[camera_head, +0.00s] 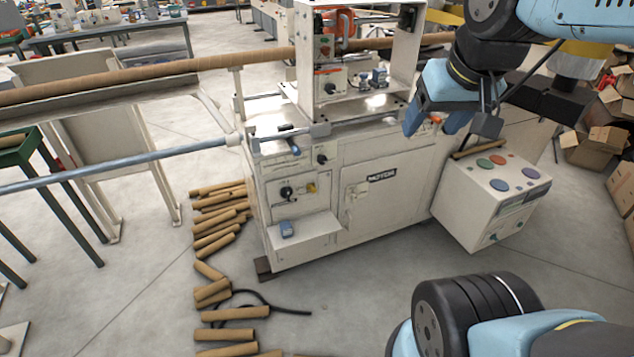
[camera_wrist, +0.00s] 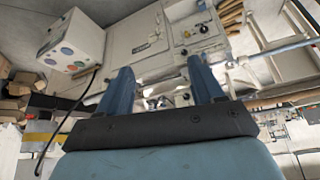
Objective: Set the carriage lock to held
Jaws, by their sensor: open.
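The cream spiral winder (camera_head: 385,225) stands in the middle of the head view. Its upper carriage unit (camera_head: 345,98), around the long brown tube, bears buttons, a black knob (camera_head: 328,88) and blue parts. My gripper (camera_head: 432,122) is open and empty, above the right end of the machine, apart from the lever and knob. In the wrist view, the two blue fingers (camera_wrist: 160,80) are spread, with the machine beyond them.
A control box (camera_head: 490,195) with coloured buttons stands at the machine's right. A black rotary switch (camera_head: 287,193) is on the front panel. Brown tube pieces (camera_head: 215,230) litter the floor at left. Cardboard boxes (camera_head: 597,145) are at far right. The floor in front is mostly clear.

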